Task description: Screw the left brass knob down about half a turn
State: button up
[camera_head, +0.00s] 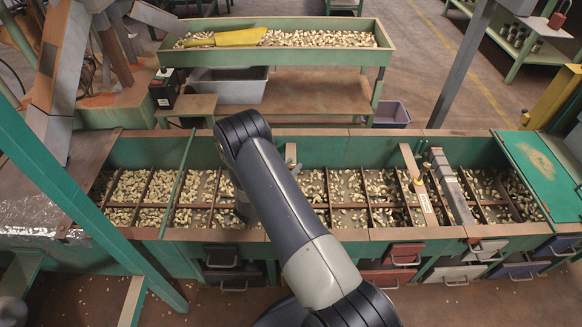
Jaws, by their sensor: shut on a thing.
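The left brass knob is not visible; my arm covers the middle-left of the green trough. My arm rises from the bottom of the view, reaches over the trough and bends down at its far side. My gripper is hidden behind my own arm links, so its fingers and what is between them do not show. A pale upright piece (291,155) shows just right of my arm at the trough's back wall. A similar pale board (411,160) stands farther right, with a small brass-coloured knob (419,184) near its lower end.
The green trough (343,151) has divided compartments of nuts. A grey metal bar (450,185) lies across its right part. Drawers (389,279) hang below the front edge. Behind stands a nut-filled tray (165,58) with a yellow scoop (240,37). A green post (75,200) slants at left.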

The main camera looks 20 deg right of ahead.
jog(key=shift+c, duration=0.9)
jog(key=shift+f+b, duration=0.1)
jog(key=shift+b, duration=0.25)
jog(key=shift+m+g+h+b, duration=0.5)
jog(key=shift+m+g+b, duration=0.25)
jog(key=shift+g, duration=0.35)
jog(key=o, duration=1)
jog(key=shift+c, duration=0.2)
jog(key=p+v, duration=0.1)
jog(key=v, duration=0.9)
jog(key=shift+s+a, duration=0.15)
jog(key=shift+a, duration=0.2)
